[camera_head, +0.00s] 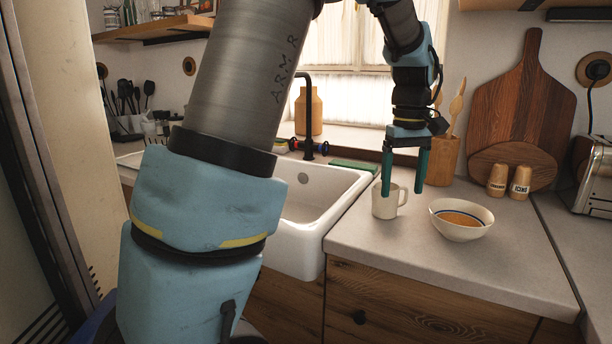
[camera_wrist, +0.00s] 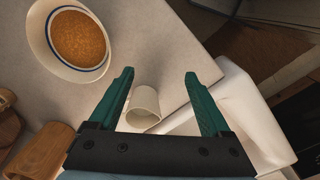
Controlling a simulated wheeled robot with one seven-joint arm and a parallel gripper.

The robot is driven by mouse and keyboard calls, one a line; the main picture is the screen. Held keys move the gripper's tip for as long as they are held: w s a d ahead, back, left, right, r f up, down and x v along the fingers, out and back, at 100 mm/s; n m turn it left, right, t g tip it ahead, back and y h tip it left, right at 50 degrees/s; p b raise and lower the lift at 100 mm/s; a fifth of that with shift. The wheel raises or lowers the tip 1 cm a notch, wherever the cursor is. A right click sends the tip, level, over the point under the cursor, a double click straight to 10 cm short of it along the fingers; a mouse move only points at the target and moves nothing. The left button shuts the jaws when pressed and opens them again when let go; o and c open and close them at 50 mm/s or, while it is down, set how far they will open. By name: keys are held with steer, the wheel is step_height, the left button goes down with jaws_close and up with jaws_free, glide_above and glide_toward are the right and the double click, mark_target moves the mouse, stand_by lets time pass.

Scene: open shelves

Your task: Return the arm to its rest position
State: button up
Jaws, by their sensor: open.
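My gripper (camera_head: 404,172) is open and empty, its two green fingers pointing down over the counter near the sink. In the wrist view my gripper (camera_wrist: 158,88) also shows its fingers spread apart. The mug shows between the fingers in the wrist view (camera_wrist: 144,103), with nothing gripped. I cannot tell whether a finger touches it. My arm fills the left middle of the head view and hides part of the sink.
A white bowl (camera_head: 461,229) with orange-brown contents stands right of the mug. The white sink (camera_head: 318,215) lies left of it. Behind are a wooden utensil pot (camera_head: 441,162), cutting boards (camera_head: 521,95), two shakers (camera_head: 509,182) and a black tap (camera_head: 306,110). The counter's front is clear.

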steer(key=s+a+f+m, duration=0.1)
steer(key=s+a+f, duration=0.1)
steer(key=a, duration=0.7)
steer(key=s+a+f+m+t, duration=0.1)
steer(key=s+a+f, duration=0.2)
steer(key=a+f, duration=0.2)
steer(key=s+a+f+m, duration=0.1)
steer(key=s+a+f, duration=0.2)
steer(key=a, duration=0.9)
steer(key=shift+s+a+f, duration=0.25)
steer(key=shift+a+f, duration=0.1)
steer(key=shift+f, duration=0.05)
